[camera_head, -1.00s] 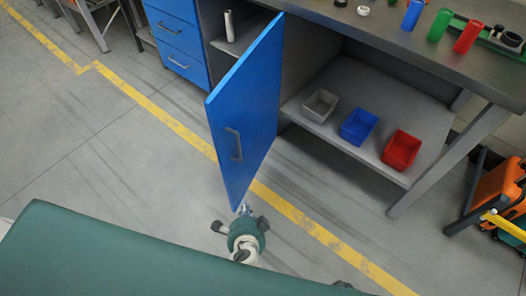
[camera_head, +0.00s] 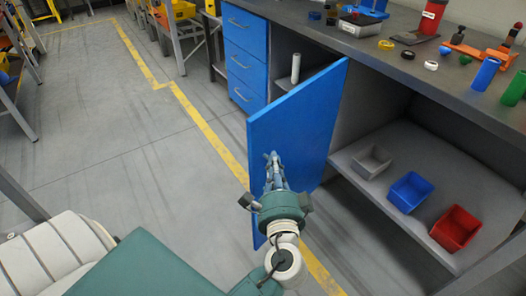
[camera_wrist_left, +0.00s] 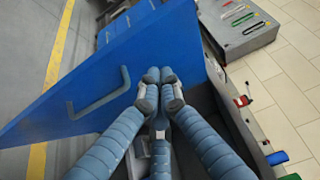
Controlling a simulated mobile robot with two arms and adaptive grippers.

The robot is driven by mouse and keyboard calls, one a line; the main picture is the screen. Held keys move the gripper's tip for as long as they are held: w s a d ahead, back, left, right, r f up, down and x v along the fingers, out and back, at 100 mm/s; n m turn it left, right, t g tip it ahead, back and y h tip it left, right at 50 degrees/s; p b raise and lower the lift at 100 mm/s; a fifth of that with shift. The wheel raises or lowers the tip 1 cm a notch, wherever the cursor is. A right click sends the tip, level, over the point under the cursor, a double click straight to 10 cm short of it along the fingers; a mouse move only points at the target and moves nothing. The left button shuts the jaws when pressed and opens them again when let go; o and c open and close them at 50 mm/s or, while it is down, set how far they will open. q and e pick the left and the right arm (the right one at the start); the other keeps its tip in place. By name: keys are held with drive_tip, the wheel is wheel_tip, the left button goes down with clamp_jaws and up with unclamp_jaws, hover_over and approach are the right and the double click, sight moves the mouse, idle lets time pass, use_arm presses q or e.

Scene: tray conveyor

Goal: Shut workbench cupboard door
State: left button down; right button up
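The blue cupboard door (camera_head: 310,115) stands open, swung out from the workbench. It also fills the left of the left wrist view (camera_wrist_left: 60,85), where its bar handle (camera_wrist_left: 98,100) shows. My left gripper (camera_head: 272,158) is in front of the door in the head view and covers part of it. In the wrist view its fingertips (camera_wrist_left: 160,78) are drawn together over the door, right of the handle and apart from it. Nothing shows between them. Whether they touch the door I cannot tell. The cupboard opening (camera_head: 312,58) shows behind the door. My right gripper is not in view.
A white cylinder (camera_head: 295,68) stands inside the cupboard. Blue drawers (camera_head: 246,68) are left of it. Grey (camera_head: 371,162), blue (camera_head: 410,192) and red (camera_head: 456,229) bins sit on the lower shelf at right. The floor left of the door is clear.

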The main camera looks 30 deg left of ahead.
sight(261, 140)
use_arm(q)
drive_tip(key=shift+w+a, duration=0.2)
drive_tip(key=shift+a, duration=0.55)
drive_tip(key=shift+w+a, duration=0.25)
drive_tip(key=shift+a, duration=0.55)
drive_tip(key=shift+w+a, duration=0.2)
drive_tip(key=shift+a, duration=0.55)
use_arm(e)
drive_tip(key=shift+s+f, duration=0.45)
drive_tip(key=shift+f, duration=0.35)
use_arm(q)
drive_tip(key=shift+a, duration=0.1)
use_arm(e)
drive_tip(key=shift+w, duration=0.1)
